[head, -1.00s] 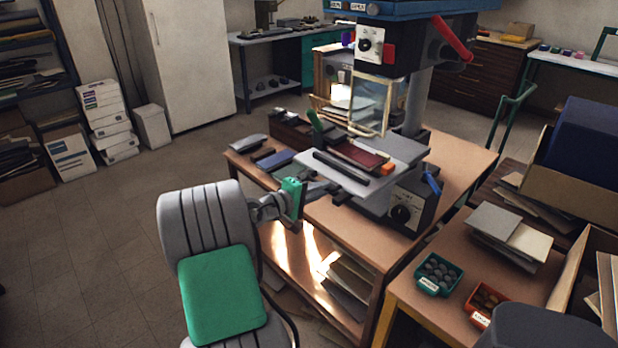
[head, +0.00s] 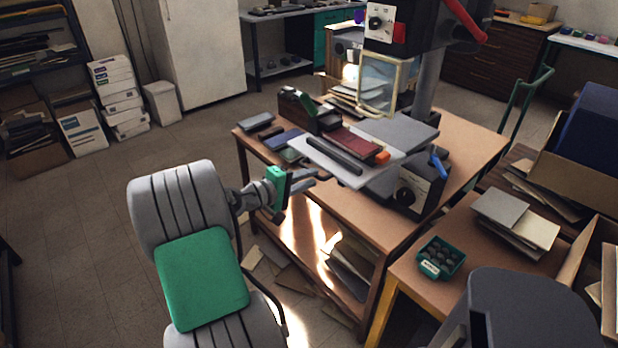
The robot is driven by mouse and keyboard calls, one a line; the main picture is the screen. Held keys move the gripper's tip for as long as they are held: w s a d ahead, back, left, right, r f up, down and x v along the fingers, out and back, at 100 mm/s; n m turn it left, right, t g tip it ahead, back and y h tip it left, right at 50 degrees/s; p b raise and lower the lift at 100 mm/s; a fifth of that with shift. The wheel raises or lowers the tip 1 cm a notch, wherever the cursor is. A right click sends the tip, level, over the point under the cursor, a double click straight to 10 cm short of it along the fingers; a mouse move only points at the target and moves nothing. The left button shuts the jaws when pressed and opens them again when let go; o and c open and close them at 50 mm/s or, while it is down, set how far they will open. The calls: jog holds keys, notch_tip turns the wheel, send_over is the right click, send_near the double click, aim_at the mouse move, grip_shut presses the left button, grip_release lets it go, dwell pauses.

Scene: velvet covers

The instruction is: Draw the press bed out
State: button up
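The press bed (head: 400,129) is a flat grey plate under the press head. Its front part (head: 322,158) is lighter and juts out over the near side of the wooden table. A long black bar (head: 334,155) lies along the front. A dark red flat piece (head: 352,143) and an orange block (head: 382,158) sit behind the bar. My gripper (head: 316,176), with a green block at its base, is just below and left of the bed's front edge. Its two fingers look apart with a gap between them. I cannot tell whether they touch the bed.
A framed clear guard (head: 380,85) hangs behind the bed.

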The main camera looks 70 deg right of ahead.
jog(key=shift+o, duration=0.9)
jog(key=shift+s+d, duration=0.1)
jog(key=shift+s, duration=0.05)
jog(key=v, duration=0.7)
jog(key=shift+a, duration=0.35)
jog(key=shift+w+r, duration=0.1)
jog(key=shift+w, duration=0.15)
